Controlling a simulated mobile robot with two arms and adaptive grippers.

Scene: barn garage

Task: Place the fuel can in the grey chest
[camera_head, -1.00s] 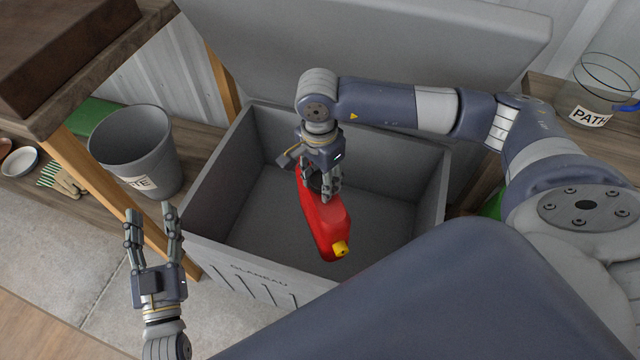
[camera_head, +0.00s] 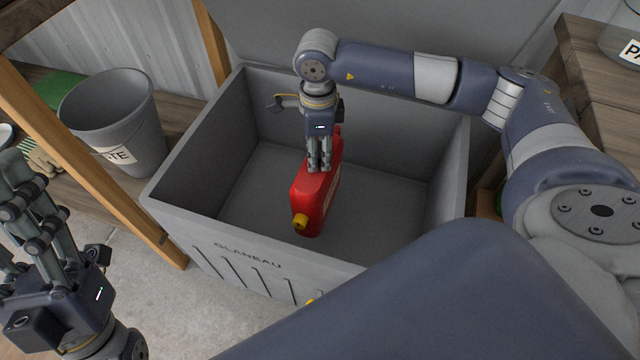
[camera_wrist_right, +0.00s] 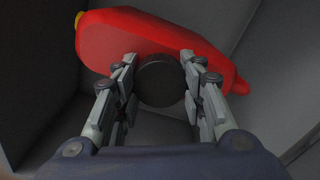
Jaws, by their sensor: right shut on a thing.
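The red fuel can (camera_head: 313,200) with a yellow cap is inside the opening of the open grey chest (camera_head: 205,215). My right gripper (camera_head: 319,163) points down and is shut on the can's upper part. In the right wrist view, the fingers (camera_wrist_right: 160,80) are on either side of a dark round part of the can (camera_wrist_right: 140,35). The can is tilted, its yellow cap towards the chest's front. I cannot tell whether it touches the chest floor. My left gripper (camera_head: 28,215) is open and empty at the left edge, outside the chest.
A grey bucket (camera_head: 118,120) with a label stands on a wooden shelf left of the chest. A wooden post (camera_head: 100,180) rises between them. The chest lid (camera_head: 390,38) is raised behind. A wooden shelf (camera_head: 590,85) stands at right. The chest floor around the can is clear.

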